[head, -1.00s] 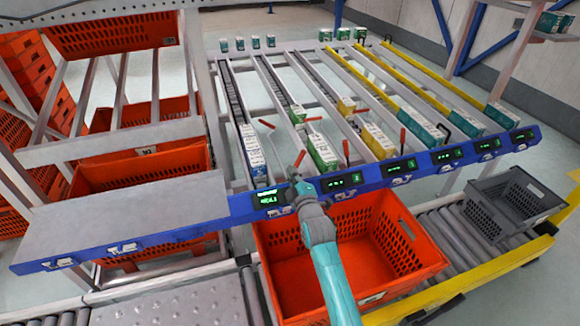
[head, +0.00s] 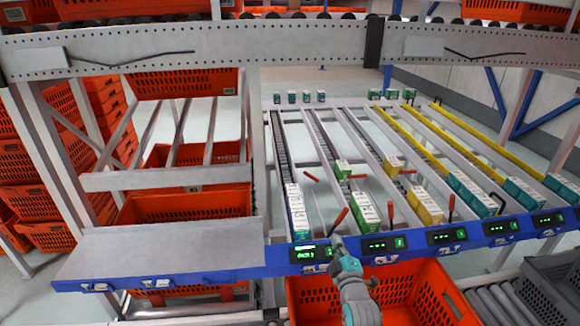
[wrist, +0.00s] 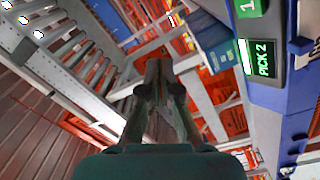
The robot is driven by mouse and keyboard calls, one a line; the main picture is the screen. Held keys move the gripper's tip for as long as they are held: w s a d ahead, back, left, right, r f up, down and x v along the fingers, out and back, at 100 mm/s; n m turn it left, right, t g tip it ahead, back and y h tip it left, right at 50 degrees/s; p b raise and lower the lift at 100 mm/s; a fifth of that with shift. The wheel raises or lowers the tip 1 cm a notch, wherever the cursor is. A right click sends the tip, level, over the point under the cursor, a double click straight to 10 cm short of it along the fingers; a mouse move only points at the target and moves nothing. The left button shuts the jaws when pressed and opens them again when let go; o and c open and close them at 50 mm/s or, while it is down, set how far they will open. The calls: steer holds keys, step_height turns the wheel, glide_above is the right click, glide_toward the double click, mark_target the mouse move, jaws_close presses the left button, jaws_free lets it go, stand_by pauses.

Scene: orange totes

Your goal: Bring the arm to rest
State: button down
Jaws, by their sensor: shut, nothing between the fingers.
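My gripper (wrist: 158,75) is shut and empty in the wrist view, its two fingers together and pointing away from the camera. In the head view my gripper and wrist (head: 340,250) show at the bottom, in front of the blue display rail (head: 205,276) and over the near side of the orange tote (head: 425,290). The fingertips are hard to make out there. The wrist view shows a green display reading PICK 2 (wrist: 264,58) on the rail, to the right of the fingers.
Sloped lanes hold white-and-blue boxes (head: 297,210), green-and-white boxes (head: 366,212), yellow boxes (head: 426,205) and teal boxes (head: 472,193). Red levers (head: 341,217) stand near the lane ends. A grey crate (head: 550,285) is at right. A bare metal shelf (head: 165,247) is at left.

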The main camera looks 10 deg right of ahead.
steer(key=s+a+f+m+g, duration=0.15)
steer(key=s+f, duration=0.25)
steer(key=s, duration=0.6)
steer(key=s+a+f+m, duration=0.15)
steer(key=s+f, duration=0.25)
steer(key=s, duration=0.5)
steer(key=s+f+m, duration=0.2)
steer(key=s+f, duration=0.1)
steer(key=s, duration=0.7)
steer(key=s+a+r+m+g, duration=0.1)
steer(key=s+r+m, duration=0.2)
steer(key=s, duration=1)
steer(key=s+a+r+m+g+y, duration=0.1)
steer(key=s+r+m, duration=0.2)
steer(key=s, duration=1.1)
step_height(320, 180, up, 3)
steer(key=shift+r+m, duration=0.1)
steer(key=shift+m, duration=0.2)
